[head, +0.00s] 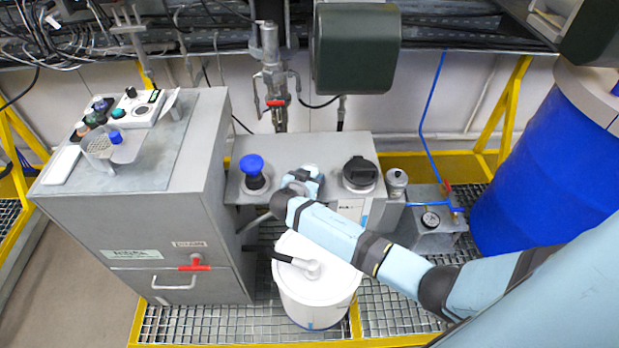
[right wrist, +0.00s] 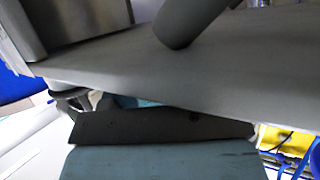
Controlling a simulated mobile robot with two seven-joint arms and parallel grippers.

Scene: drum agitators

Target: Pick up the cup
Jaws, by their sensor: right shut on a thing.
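My right gripper (head: 302,182) is over the grey metal box in the middle of the head view, between a blue knob and a black round cap. My wrist hides most of it and what is between its fingers. The right wrist view shows a dark grey part of the gripper (right wrist: 160,127) against a grey surface, with only small blurred bits beyond it. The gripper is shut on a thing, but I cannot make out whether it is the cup. A small grey cup-like holder (head: 99,147) stands on the left cabinet; I cannot tell whether it is the cup.
A white lidded drum (head: 315,290) stands below my right forearm. The blue knob (head: 252,166) and black cap (head: 360,172) flank the gripper. A grey cabinet (head: 160,215) is at left, a big blue drum (head: 530,170) at right. A dark box (head: 356,48) hangs above.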

